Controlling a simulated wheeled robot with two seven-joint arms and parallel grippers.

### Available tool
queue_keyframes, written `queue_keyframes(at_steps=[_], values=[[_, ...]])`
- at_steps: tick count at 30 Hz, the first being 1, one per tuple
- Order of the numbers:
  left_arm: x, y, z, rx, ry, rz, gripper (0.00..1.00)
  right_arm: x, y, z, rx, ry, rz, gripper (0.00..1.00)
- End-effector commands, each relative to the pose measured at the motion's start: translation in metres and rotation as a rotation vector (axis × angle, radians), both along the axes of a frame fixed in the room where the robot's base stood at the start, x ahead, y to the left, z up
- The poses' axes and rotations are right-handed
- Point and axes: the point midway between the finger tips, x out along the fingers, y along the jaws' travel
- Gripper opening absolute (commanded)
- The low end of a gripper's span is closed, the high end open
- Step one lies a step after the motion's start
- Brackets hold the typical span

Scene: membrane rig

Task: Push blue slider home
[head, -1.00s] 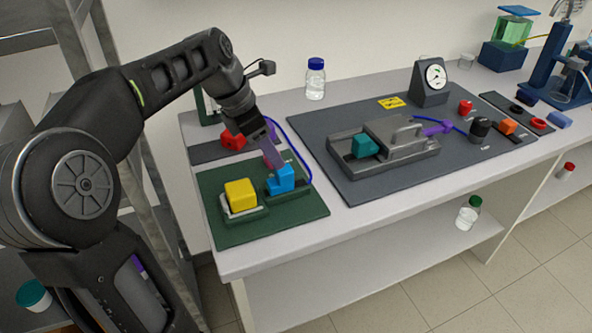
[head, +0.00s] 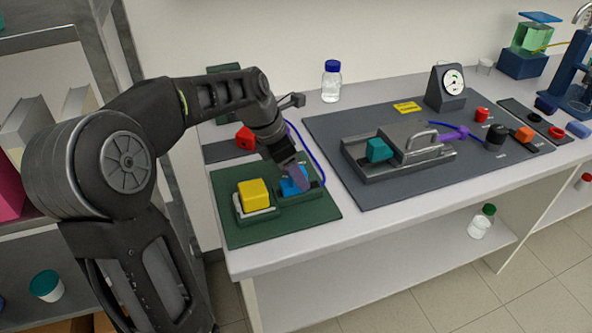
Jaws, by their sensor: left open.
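The blue slider (head: 288,188) sits in a dark green holder on the green mat (head: 240,233), at the left end of the bench. My left gripper (head: 300,180) is open and comes down over the slider from behind and above. Its fingers hide much of the slider, and I cannot tell whether they touch it. My right gripper is not in view.
A yellow block (head: 253,194) in a light tray stands left of the slider. A red block (head: 245,138) lies behind. A grey fixture with a teal block (head: 379,150) is on the dark mat (head: 400,188) to the right. A bottle (head: 331,82) stands behind.

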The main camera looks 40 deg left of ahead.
Motion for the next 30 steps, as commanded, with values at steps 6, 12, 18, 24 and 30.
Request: queue_keyframes(at_steps=[6, 12, 18, 24, 30], values=[[0.0005, -0.0005, -0.0019, 0.000, 0.000, 0.000, 0.55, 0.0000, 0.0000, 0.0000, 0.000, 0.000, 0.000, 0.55], [0.0004, -0.0004, -0.0017, 0.000, 0.000, 0.000, 0.43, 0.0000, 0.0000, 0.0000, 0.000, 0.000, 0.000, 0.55], [0.0004, -0.0004, -0.0015, 0.000, 0.000, 0.000, 0.27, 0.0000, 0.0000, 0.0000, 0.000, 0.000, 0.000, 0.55], [0.0004, -0.0004, -0.0015, 0.000, 0.000, 0.000, 0.10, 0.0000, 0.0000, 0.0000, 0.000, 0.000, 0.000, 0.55], [0.0003, -0.0004, -0.0014, 0.000, 0.000, 0.000, 0.00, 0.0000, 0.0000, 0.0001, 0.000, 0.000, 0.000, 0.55]])
